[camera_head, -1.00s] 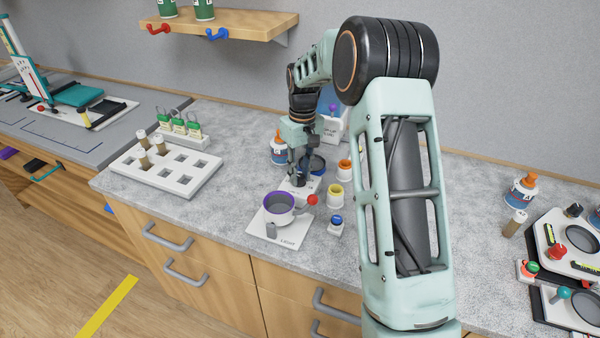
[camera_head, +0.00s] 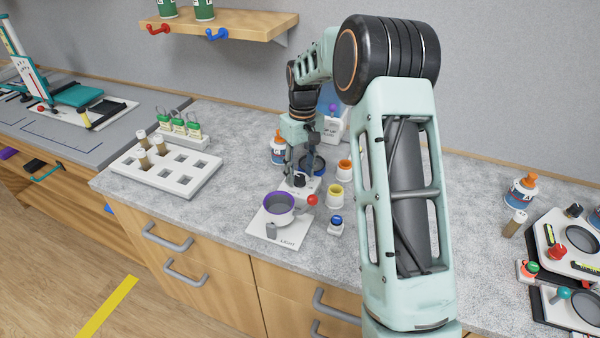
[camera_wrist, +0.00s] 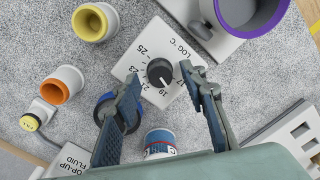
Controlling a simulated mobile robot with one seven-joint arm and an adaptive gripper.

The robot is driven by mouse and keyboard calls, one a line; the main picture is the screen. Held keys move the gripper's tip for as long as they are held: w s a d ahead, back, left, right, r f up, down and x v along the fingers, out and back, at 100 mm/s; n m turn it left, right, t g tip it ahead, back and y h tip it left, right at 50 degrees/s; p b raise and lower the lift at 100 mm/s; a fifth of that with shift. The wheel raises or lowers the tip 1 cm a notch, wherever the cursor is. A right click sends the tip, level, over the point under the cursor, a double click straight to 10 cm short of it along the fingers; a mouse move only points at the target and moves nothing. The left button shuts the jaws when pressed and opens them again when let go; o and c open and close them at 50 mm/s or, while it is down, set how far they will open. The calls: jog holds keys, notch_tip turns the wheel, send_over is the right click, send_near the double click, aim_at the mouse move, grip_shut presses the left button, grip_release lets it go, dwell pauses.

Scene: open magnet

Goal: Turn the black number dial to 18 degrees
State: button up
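The black number dial (camera_wrist: 160,72) sits on a white plate (camera_wrist: 138,57) marked "LOG °C" with numbers from 17 to 25. A white mark on its lower edge seems to point near 19; the exact reading is too small to tell. My gripper (camera_wrist: 160,76) is open, its two fingers apart on either side of the dial in the wrist view, with nothing between them. In the head view the dial (camera_head: 299,181) shows just below my gripper (camera_head: 303,170), which looks slightly above it.
Yellow (camera_head: 335,196) and orange (camera_head: 344,171) cups stand to the right. A bottle (camera_head: 278,150) and a fluid box (camera_head: 331,128) stand behind.

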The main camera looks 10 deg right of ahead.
aim_at(301, 175)
notch_tip(301, 175, up, 11)
jog(key=shift+d+r, duration=0.2)
jog(key=shift+f, duration=0.1)
